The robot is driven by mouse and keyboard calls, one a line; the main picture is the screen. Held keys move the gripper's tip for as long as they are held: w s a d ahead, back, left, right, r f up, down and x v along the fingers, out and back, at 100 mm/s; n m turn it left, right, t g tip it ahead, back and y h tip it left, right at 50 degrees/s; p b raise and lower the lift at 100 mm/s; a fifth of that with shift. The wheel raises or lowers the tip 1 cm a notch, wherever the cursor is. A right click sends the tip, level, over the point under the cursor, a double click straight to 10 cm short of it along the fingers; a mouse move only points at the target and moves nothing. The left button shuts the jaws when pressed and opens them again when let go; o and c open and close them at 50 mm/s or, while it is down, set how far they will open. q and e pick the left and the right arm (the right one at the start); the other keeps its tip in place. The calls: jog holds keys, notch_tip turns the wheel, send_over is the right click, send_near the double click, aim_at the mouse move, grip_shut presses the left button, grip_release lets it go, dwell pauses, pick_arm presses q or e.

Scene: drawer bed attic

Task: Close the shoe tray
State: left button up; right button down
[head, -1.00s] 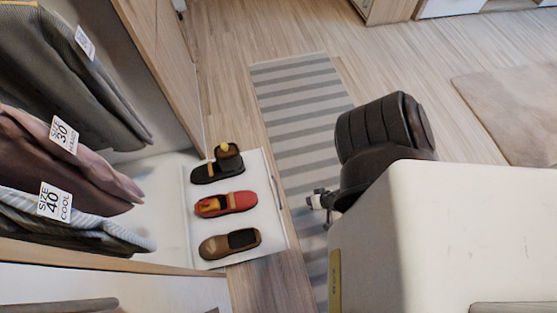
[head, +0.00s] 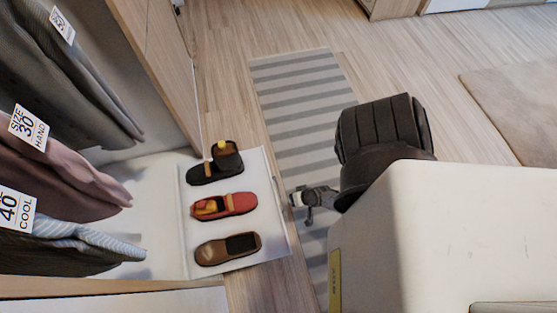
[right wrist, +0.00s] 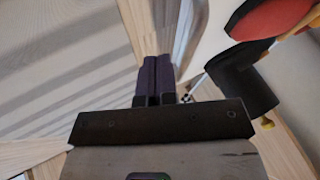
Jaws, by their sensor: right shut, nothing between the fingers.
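The shoe tray (head: 270,222) is a white board pulled out at the bottom of the wardrobe, seen in the head view. It carries a black shoe (head: 202,172), a red shoe (head: 238,204) and a brown shoe (head: 215,253). My right gripper (head: 296,199) is just right of the tray's front edge, apart from it, over the striped rug. Its fingers (right wrist: 157,65) are shut and empty in the right wrist view, with the black shoe (right wrist: 240,85) and red shoe (right wrist: 268,18) to their right. My left gripper is not in view.
Hanging clothes with size tags (head: 75,175) fill the wardrobe above the tray's left side. A wooden side panel (head: 160,60) stands behind the tray. The striped rug (head: 295,100) and wooden floor in front are open.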

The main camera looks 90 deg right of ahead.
jog(key=shift+w+a+f+b, duration=0.15)
jog(key=shift+w+a, duration=0.15)
jog(key=shift+w, duration=0.3)
jog(key=shift+w+a+f+b, duration=0.15)
jog(key=shift+w+a, duration=0.15)
jog(key=shift+w, duration=0.25)
jog(key=shift+d+r, duration=0.1)
